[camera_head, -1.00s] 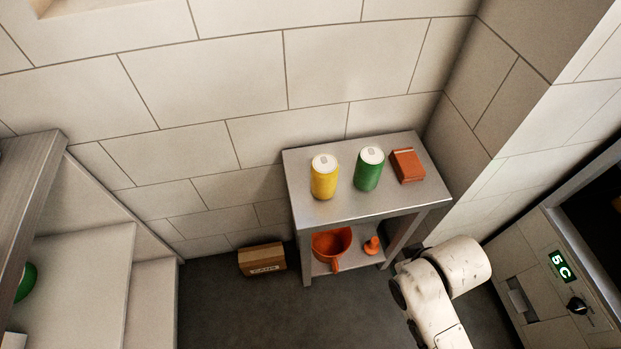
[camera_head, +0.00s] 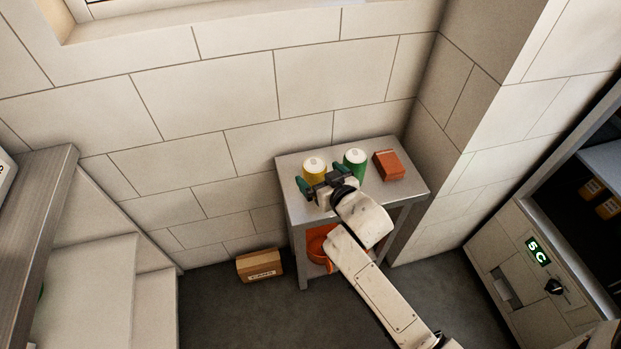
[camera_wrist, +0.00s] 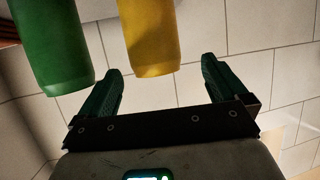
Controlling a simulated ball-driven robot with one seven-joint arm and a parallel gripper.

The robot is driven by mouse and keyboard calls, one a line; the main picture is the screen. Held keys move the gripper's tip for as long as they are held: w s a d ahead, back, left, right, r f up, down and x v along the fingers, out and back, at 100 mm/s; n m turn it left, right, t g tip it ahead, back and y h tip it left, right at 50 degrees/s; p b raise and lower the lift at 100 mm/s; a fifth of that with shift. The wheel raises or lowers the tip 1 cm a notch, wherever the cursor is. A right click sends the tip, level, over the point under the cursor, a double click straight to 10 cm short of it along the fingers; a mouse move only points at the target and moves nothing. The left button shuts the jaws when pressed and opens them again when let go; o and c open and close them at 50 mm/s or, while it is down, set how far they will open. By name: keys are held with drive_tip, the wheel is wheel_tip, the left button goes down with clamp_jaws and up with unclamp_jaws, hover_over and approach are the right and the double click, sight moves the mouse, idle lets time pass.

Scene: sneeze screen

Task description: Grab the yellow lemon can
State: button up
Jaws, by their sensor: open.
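The yellow can (camera_head: 314,166) stands upright on the small metal table, with its white lid showing and its lower part hidden behind my gripper. My gripper (camera_head: 319,186) is open, with its green fingers close in front of the yellow can. In the wrist view, the yellow can (camera_wrist: 150,40) is ahead of and between the open green fingers of my gripper (camera_wrist: 160,82). The fingers do not touch it visibly. The green can (camera_head: 355,162) stands just right of the yellow one. It also shows in the wrist view (camera_wrist: 52,50), at the left, near one finger.
The metal table (camera_head: 290,170) stands against the tiled wall. A reddish-brown box (camera_head: 388,165) lies at its right. An orange pot (camera_head: 318,245) is on the lower shelf. A cardboard box (camera_head: 259,265) is on the floor. A cabinet with a display (camera_head: 538,251) is at right.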

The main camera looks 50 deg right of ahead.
sight(310, 158)
drive_tip(key=shift+s+f+p+x, duration=0.1)
drive_tip(key=shift+f+p+x, duration=0.1)
drive_tip(key=shift+x, duration=1.55)
drive_tip(key=shift+s+f+p+x, duration=0.1)
drive_tip(key=shift+f+p+x, duration=0.05)
drive_tip(key=shift+x, duration=1.55)
drive_tip(key=shift+d, duration=0.2)
drive_tip(key=shift+c, duration=0.5)
drive_tip(key=shift+r, duration=0.1)
drive_tip(key=c, duration=1.2)
drive_tip(key=shift+r, duration=0.15)
drive_tip(key=shift+r, duration=0.2)
wheel_tip(310, 158, up, 2)
drive_tip(key=shift+r+p, duration=0.15)
drive_tip(key=shift+p, duration=0.15)
drive_tip(key=s+a+r, duration=0.1)
drive_tip(key=s+r, duration=0.2)
drive_tip(key=s, duration=0.1)
drive_tip(key=s+a+r, duration=0.2)
drive_tip(key=s+r, duration=0.1)
drive_tip(key=s, duration=0.1)
drive_tip(key=s+a+r+b, duration=0.1)
drive_tip(key=s+a+r, duration=0.1)
drive_tip(key=s+r, duration=0.2)
drive_tip(key=shift+s+a, duration=0.25)
drive_tip(key=shift+s, duration=0.2)
